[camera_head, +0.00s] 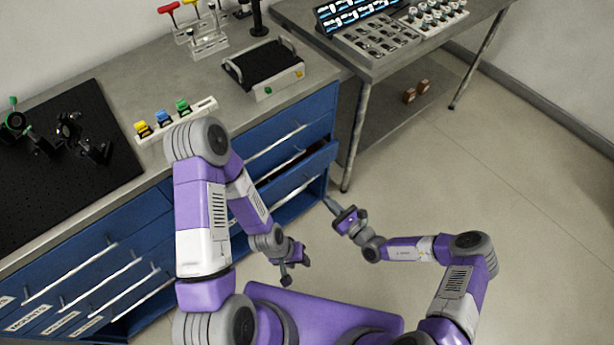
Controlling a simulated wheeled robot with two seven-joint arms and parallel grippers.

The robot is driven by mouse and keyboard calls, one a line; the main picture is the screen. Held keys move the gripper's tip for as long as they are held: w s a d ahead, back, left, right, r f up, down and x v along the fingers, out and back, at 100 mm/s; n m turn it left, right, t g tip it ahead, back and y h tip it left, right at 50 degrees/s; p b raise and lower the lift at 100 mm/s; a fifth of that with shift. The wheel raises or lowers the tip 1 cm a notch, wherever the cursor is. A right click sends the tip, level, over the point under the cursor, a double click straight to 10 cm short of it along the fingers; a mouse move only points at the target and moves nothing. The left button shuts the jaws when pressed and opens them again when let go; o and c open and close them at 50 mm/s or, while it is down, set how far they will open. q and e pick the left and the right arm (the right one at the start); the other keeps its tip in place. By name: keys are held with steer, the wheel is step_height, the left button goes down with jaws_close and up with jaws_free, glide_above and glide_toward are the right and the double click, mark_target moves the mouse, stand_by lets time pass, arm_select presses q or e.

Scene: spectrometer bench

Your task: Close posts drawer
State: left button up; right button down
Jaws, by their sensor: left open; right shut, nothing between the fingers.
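A blue drawer (322,165) in the right part of the bench stands partly open, with its dark inside showing behind the front. A long bright bar handle runs along it. I cannot read a label on this drawer, so I cannot confirm it is the posts drawer. My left arm hides its left part. My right gripper (330,203) is shut and empty, just off the right end of the drawer front; I cannot tell whether it touches. My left gripper (291,272) is open and empty, lower in the picture, over the floor and apart from the drawer.
Other blue drawers (100,255) at left appear shut. The bench top (110,80) carries a black breadboard (50,165), a white strip with coloured parts (200,108) and a black-topped device (265,65). A side table (375,70) stands at right. The floor (470,170) is clear.

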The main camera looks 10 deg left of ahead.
steer(key=b, duration=0.5)
glide_toward(300, 169)
steer(key=x, duration=0.5)
steer(key=shift+a+f, duration=0.2)
steer(key=shift+a, duration=0.05)
steer(key=shift+w+a+r, duration=0.1)
steer(key=shift+w+a, duration=0.4)
arm_select(q)
step_height(300, 169, down, 5)
